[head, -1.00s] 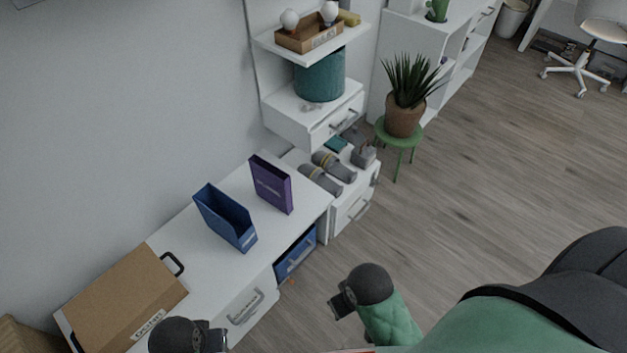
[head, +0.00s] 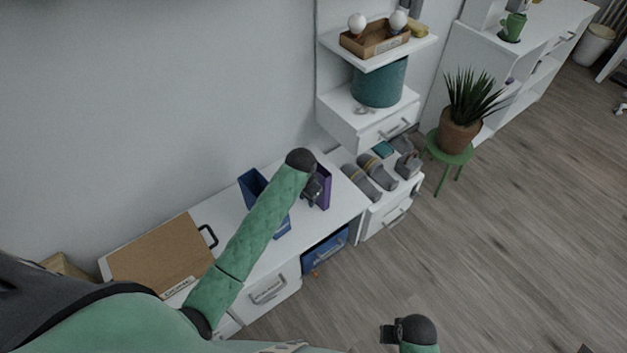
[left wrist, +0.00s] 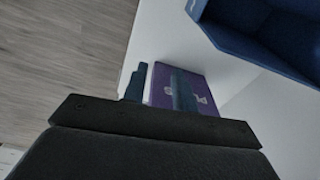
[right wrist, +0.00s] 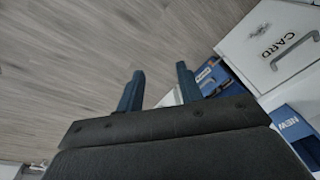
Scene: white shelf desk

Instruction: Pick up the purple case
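The purple case (head: 324,188) stands upright on the white desk top, partly hidden behind my left gripper (head: 313,190) in the head view. In the left wrist view, my left gripper (left wrist: 160,88) has its two fingers apart. One finger lies just left of the purple case (left wrist: 208,92), and the other overlaps its face. I cannot tell if either finger touches it. My right gripper (head: 388,333) hangs over the floor, away from the desk. In the right wrist view, the right gripper (right wrist: 158,88) is open with nothing between its fingers.
A blue open holder (head: 252,184) stands left of the case, partly behind my left arm; it looms close in the left wrist view (left wrist: 255,40). Grey slippers (head: 370,176) sit on the lower unit at right.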

